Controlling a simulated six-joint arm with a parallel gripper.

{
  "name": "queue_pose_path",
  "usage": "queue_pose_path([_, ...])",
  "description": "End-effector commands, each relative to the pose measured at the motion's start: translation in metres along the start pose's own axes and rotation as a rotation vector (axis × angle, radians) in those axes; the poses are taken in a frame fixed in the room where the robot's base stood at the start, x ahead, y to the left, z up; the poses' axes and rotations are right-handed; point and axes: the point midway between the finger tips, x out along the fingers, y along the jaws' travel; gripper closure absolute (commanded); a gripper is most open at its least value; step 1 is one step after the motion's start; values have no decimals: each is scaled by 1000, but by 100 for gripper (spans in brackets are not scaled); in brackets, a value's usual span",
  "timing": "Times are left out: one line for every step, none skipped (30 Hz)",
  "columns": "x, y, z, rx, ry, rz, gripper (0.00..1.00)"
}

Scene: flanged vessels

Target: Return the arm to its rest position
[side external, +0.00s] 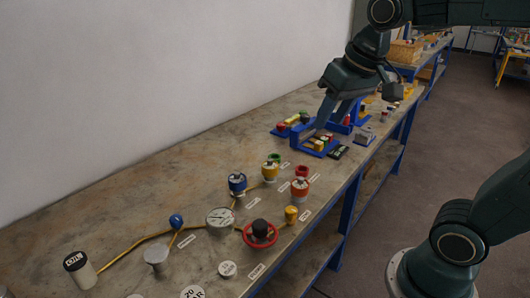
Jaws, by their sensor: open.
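My gripper (338,118) hangs over the far half of the bench (140,205), above a blue tray (297,140) with small coloured parts. Its fingers point down and stand apart, with nothing visible between them. I cannot tell how far the fingertips are above the tray. A blue vessel (237,186), a yellow and white vessel (270,173) and an orange vessel (300,189) stand upright in the middle of the bench, nearer the camera than my gripper and apart from it.
A red ring with a black knob (260,234), a round grey dial (220,217), a yellow cup (291,214) and a white cylinder (80,272) stand nearer the camera. More small items and a basket (406,51) lie beyond my gripper. The wall is left of the bench.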

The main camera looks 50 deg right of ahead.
Motion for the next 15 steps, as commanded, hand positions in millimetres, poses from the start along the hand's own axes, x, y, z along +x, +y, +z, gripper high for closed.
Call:
queue_pose_path([-2,0,13,-29,14,-7,59])
queue_pose_path([-3,0,19,-47,21,-10,59])
queue_pose_path([-3,0,28,-70,31,-15,59])
queue_pose_path([-3,1,35,-88,39,-19,59])
queue_pose_path([-3,1,42,-105,45,-22,59])
queue_pose_path([-3,2,50,-128,54,-26,59])
queue_pose_path([-2,2,56,-144,61,-29,59])
queue_pose_path([-2,2,62,-161,68,-32,59])
queue_pose_path([-1,3,70,-181,77,-36,59])
queue_pose_path([0,3,75,-195,83,-38,59])
queue_pose_path([1,4,80,-209,88,-40,59])
queue_pose_path([2,4,86,-225,95,-43,59])
queue_pose_path([3,5,89,-235,98,-45,59])
queue_pose_path([4,5,92,-244,103,-46,59])
queue_pose_path([5,5,96,-255,108,-48,59])
